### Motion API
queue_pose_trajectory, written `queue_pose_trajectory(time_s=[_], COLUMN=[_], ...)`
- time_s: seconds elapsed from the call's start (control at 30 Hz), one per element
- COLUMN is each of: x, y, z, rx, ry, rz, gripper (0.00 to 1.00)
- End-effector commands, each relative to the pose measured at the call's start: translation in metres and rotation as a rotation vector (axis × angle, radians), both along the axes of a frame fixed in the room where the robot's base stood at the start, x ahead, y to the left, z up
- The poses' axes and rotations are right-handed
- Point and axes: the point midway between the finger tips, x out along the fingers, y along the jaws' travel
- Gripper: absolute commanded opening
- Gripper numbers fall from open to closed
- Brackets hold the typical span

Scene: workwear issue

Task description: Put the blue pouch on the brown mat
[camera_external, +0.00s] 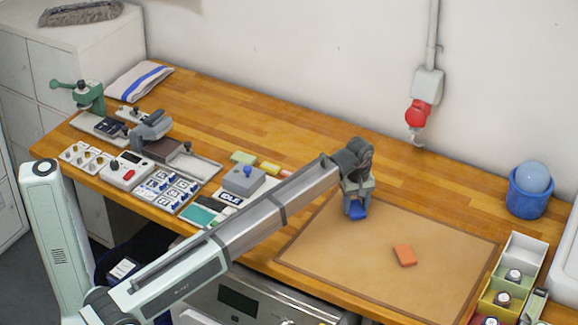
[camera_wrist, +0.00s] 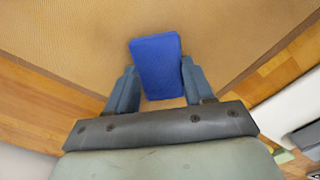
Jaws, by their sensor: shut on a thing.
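The blue pouch (camera_wrist: 157,66) is a flat blue rectangle between the two fingers of my gripper (camera_wrist: 155,88) in the wrist view. My gripper is shut on it. In the external view the pouch (camera_external: 357,212) shows under my gripper (camera_external: 356,203), over the left back part of the brown mat (camera_external: 350,259). I cannot tell whether the pouch touches the mat or hangs just above it.
A blue tub with a ball (camera_external: 530,202) stands at the back right. A tray of small items (camera_external: 513,275) is right of the mat. Devices and a grey box (camera_external: 243,180) fill the left.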

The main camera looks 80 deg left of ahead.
Motion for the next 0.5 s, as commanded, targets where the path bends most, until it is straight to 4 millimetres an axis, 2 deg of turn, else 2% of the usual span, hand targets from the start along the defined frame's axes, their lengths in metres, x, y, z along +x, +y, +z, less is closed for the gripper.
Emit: queue_pose_trajectory(time_s=[0.4,0.43,0.5], x=[0.0001,0.0002,0.0002], y=[0.0,0.0001,0.0001], z=[-0.0041,-0.0037,-0.0036], rx=[0.0,0.0,0.0], ry=[-0.001,-0.001,-0.001], rz=[0.0,0.0,0.0], gripper=[0.22,0.55,0.62])
